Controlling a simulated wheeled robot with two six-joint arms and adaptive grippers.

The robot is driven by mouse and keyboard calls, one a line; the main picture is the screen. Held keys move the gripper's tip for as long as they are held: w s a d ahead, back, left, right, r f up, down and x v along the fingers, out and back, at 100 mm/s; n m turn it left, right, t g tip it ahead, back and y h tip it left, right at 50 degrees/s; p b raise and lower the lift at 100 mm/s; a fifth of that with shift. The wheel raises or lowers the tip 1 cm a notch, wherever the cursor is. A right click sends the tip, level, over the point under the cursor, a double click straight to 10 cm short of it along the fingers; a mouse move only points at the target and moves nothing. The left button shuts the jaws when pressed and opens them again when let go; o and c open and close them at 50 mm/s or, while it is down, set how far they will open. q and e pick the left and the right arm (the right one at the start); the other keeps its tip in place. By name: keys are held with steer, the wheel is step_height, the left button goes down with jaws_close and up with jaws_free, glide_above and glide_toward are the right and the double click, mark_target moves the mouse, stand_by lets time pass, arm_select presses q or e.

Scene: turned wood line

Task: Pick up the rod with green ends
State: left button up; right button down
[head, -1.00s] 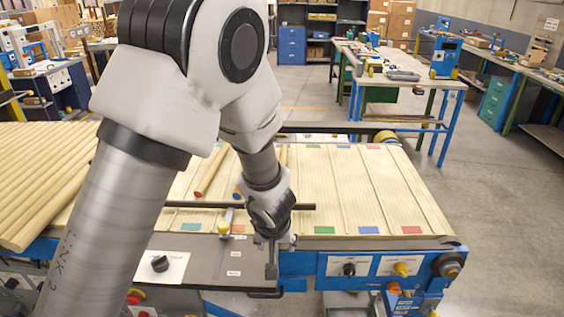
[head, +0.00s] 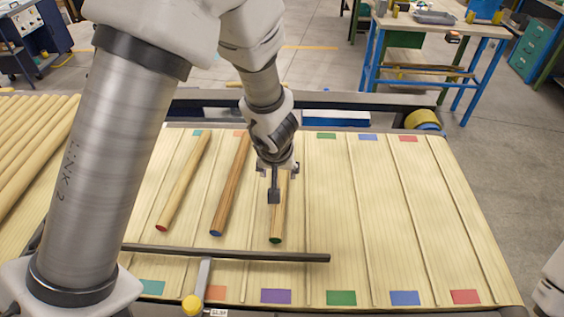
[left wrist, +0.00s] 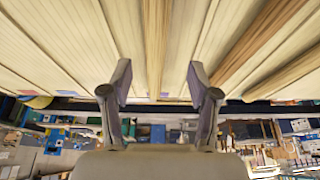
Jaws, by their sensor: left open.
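The rod with green ends (head: 278,218) lies on the pale slatted bed, its near green end showing and its upper part hidden behind my left gripper. My left gripper (head: 276,182) is open and points down over this rod. In the left wrist view, the open fingers (left wrist: 160,88) stand apart on either side of a light rod (left wrist: 157,45), apparently the same one. No contact shows. My right gripper is not in view.
A darker rod with a blue end (head: 231,187) and a light rod with a red end (head: 183,183) lie to the left. A dark bar (head: 225,254) crosses the near side. The lanes to the right are empty, with coloured patches at their ends.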

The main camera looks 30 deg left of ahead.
mark_target(281, 184)
arm_select(q)
steer(key=f+b, duration=0.1)
steer(key=s+d+f+b, duration=0.1)
steer(key=shift+f, duration=0.3)
steer(key=w+f, duration=0.1)
steer(key=f+b, duration=0.1)
steer(key=w+a+f+b, duration=0.1)
steer(key=shift+w+a+f, duration=0.1)
steer(key=shift+w+f, duration=0.2)
steer(key=shift+f, duration=0.1)
steer(key=shift+r, duration=0.1)
steer(key=shift+s+r, duration=0.1)
steer(key=shift+r, duration=0.05)
steer(key=shift+s+d+r, duration=0.1)
steer(key=shift+s+d, duration=0.1)
steer(key=shift+d, duration=0.05)
steer(key=c, duration=0.6)
jaws_close()
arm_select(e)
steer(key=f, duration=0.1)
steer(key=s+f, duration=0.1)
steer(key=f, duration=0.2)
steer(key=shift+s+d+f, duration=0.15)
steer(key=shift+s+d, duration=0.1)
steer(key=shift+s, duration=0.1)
